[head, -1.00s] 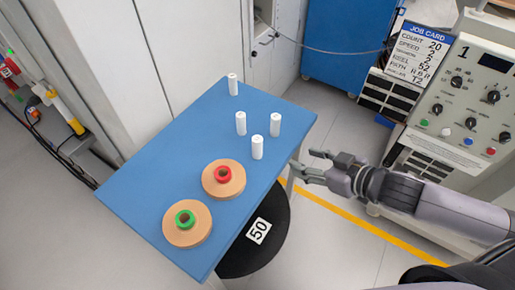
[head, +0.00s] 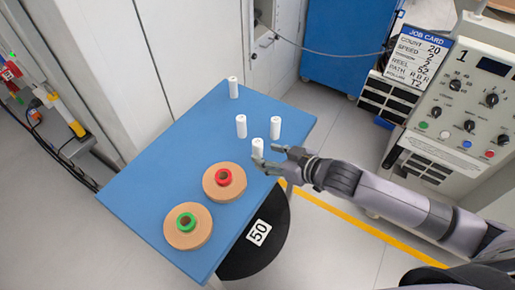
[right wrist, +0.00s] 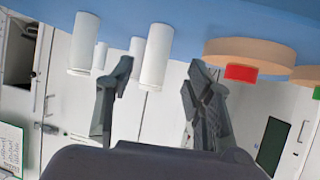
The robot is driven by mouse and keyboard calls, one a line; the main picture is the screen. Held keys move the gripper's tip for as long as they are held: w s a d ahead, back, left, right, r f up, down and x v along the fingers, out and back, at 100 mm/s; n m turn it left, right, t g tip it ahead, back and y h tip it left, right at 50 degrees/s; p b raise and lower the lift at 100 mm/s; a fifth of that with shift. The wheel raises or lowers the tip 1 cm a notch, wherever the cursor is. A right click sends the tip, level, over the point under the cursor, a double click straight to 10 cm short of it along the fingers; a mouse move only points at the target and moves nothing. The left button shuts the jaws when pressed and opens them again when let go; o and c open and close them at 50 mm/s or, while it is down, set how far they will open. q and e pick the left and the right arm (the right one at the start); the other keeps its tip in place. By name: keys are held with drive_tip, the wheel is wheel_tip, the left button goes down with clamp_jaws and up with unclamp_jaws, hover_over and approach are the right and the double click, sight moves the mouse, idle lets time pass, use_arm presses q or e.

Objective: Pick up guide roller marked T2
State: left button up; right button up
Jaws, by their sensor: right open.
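Several white guide rollers stand upright on the blue table: one at the back (head: 233,88), one at middle left (head: 241,126), one at right (head: 275,128) and one nearest my gripper (head: 258,146). I cannot read any mark on them, so I cannot tell which is T2. My right gripper (head: 267,158) is open and empty at the table's right edge, beside the nearest roller. In the right wrist view, which looks upside down, a white roller (right wrist: 156,55) shows beyond and between the open fingers (right wrist: 160,80). My left gripper is not in view.
Two tan reels lie on the blue table (head: 145,195), one with a red core (head: 213,190), one with a green core (head: 180,238). A black disc marked 50 (head: 240,263) sits below the table edge. A control panel (head: 470,110) and job card (head: 420,57) stand at right.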

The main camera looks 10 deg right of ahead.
sight(261, 150)
drive_tip(key=x, duration=0.5)
drive_tip(key=shift+w+a+r+p, duration=0.1)
drive_tip(key=shift+w+r+p, duration=0.1)
drive_tip(key=shift+w+p, duration=0.25)
drive_tip(key=shift+c, duration=0.3)
clamp_jaws()
